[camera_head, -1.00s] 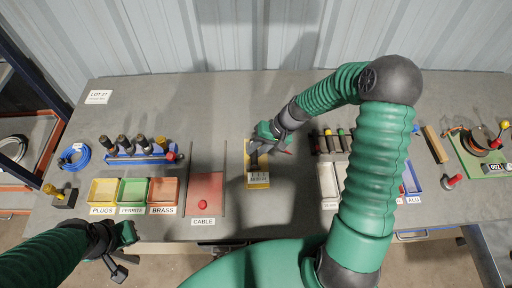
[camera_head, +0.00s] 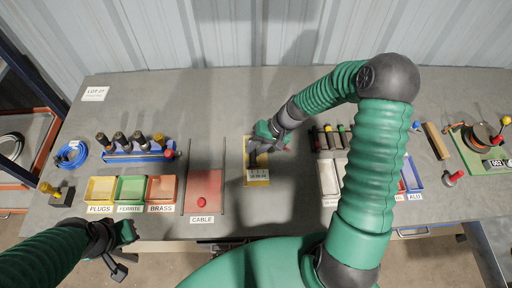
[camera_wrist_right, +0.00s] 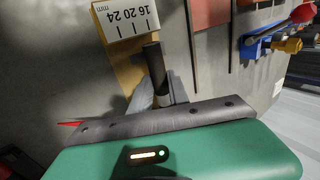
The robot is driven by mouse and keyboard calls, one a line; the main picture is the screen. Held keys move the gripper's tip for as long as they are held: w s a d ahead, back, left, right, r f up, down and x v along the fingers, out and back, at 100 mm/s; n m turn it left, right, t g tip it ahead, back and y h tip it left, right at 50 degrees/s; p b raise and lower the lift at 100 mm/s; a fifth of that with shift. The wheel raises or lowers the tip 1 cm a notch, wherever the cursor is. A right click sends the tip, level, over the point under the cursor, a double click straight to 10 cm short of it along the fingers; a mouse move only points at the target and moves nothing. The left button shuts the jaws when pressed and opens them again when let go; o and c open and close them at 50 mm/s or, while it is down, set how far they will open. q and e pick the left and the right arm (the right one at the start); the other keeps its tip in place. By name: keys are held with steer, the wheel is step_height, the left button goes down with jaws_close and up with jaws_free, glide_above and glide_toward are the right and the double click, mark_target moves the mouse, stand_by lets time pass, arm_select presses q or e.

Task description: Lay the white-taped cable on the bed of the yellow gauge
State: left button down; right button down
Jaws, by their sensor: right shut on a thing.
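The yellow gauge (camera_head: 257,176) lies flat near the middle of the bench, with a white millimetre scale at its front end; it also shows in the right wrist view (camera_wrist_right: 132,70). My right gripper (camera_head: 259,147) is over the gauge's back part, shut on a dark cable piece (camera_wrist_right: 153,58). In the right wrist view the cable points toward the scale, between the grey fingers (camera_wrist_right: 162,95). I cannot tell whether it touches the bed, and no white tape shows clearly. My left gripper (camera_head: 122,255) hangs by the front left bench edge; its jaws are unclear.
Left of the gauge are a red cable tray (camera_head: 203,190) between two rods, and yellow (camera_head: 100,190), green (camera_head: 131,189) and orange (camera_head: 161,189) bins. A blue rack (camera_head: 140,155) stands behind them. Marker-like pieces (camera_head: 330,138) and pale bins (camera_head: 329,180) are to the right.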

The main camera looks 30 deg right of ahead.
steer(key=shift+d, duration=0.15)
steer(key=shift+f, duration=0.15)
steer(key=shift+f+b, duration=0.4)
steer(key=shift+f, duration=0.1)
steer(key=c, duration=1.3)
jaws_free()
steer(key=shift+s, duration=0.1)
steer(key=shift+o, duration=0.7)
steer(key=shift+s, duration=0.1)
